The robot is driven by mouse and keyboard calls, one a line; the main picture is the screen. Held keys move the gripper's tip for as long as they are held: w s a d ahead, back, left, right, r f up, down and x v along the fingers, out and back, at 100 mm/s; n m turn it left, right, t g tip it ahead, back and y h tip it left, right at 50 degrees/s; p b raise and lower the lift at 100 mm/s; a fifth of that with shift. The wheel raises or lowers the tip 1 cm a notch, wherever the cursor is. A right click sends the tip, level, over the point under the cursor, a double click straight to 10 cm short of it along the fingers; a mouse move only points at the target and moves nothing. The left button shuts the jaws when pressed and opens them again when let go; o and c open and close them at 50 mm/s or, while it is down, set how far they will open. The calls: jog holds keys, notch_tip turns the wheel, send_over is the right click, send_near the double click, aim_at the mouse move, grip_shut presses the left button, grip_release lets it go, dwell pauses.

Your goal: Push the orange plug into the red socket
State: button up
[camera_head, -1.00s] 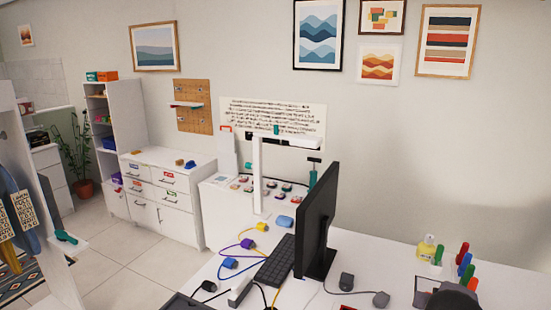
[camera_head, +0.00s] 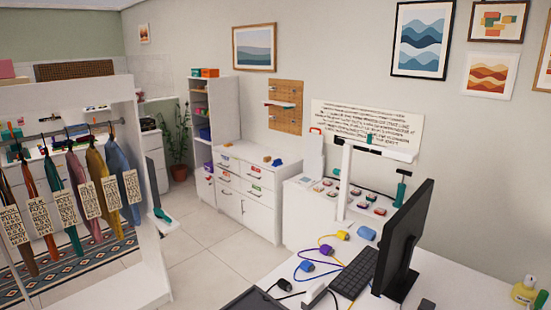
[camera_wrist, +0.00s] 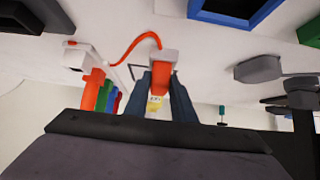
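In the wrist view my gripper (camera_wrist: 160,84) has its two dark fingers on either side of the orange plug (camera_wrist: 161,84), and they appear shut on it. The plug has a pale grey-white end, and an orange cable curves from it to a white block with an orange part (camera_wrist: 79,57) at the left. The plug is held apart from any socket. I cannot make out a red socket in either view. My gripper is not visible in the head view.
A blue-rimmed dark opening (camera_wrist: 237,12) and a green block (camera_wrist: 311,32) show at the wrist view's top. The head view shows a desk with a monitor (camera_head: 405,240), keyboard (camera_head: 356,273), yellow plug (camera_head: 342,235), and blue plug (camera_head: 307,266).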

grip_shut()
jog(key=shift+r+p, duration=1.4)
jog(key=shift+p, duration=0.45)
dwell(1.3)
jog(key=shift+r+p, duration=1.8)
jog(key=shift+p, duration=0.35)
